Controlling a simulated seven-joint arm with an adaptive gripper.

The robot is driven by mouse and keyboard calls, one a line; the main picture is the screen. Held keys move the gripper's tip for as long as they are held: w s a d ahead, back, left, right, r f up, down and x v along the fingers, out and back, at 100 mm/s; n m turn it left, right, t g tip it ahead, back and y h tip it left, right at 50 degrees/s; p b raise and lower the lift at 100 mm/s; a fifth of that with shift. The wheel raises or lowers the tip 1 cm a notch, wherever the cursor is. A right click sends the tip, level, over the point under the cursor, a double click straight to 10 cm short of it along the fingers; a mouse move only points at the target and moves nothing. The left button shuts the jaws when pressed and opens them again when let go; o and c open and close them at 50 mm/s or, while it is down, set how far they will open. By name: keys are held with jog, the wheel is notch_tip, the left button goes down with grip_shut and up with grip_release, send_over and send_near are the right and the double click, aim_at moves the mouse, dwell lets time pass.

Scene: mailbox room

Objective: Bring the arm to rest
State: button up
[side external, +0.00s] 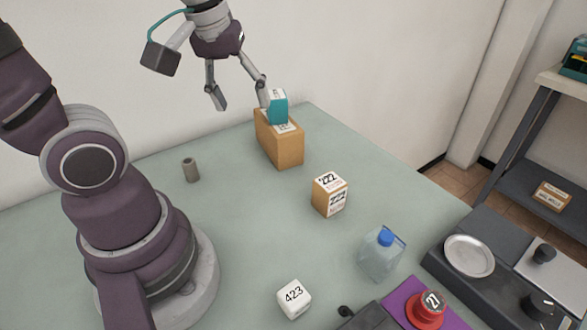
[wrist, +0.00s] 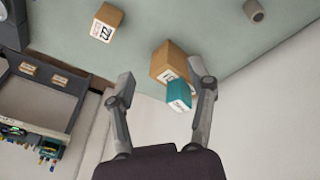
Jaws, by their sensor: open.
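My gripper (side external: 238,98) is open, raised above the far edge of the table in the side external view. Its two fingers also show spread apart in the wrist view (wrist: 163,84). A teal box (side external: 278,106) sits on top of a larger tan box (side external: 277,142) by the far edge. The right finger's tip is close to the teal box in the side external view; I cannot tell whether they touch. In the wrist view, the teal box (wrist: 179,96) shows between the fingers, nearer the right one, with the tan box (wrist: 169,62) behind it.
On the green table (side external: 230,225) stand a box marked 222 (side external: 329,195), a white block marked 423 (side external: 294,298), a clear bottle with a blue cap (side external: 382,256), a small grey cylinder (side external: 190,170) and a red round item (side external: 427,310). A scale (side external: 469,256) stands at right. The wall is close behind.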

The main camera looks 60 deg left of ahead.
jog(key=d+m+t, duration=0.1)
jog(key=m, duration=0.2)
jog(key=s+d+m, duration=0.1)
jog(key=d+m, duration=0.1)
jog(key=m, duration=0.1)
jog(key=s+d+m+t+h, duration=0.1)
jog(key=d+m, duration=0.1)
jog(key=m, duration=0.1)
jog(key=shift+d+r+m+t, duration=0.1)
jog(key=shift+r+m+t, duration=0.1)
jog(key=shift+m+t, duration=0.15)
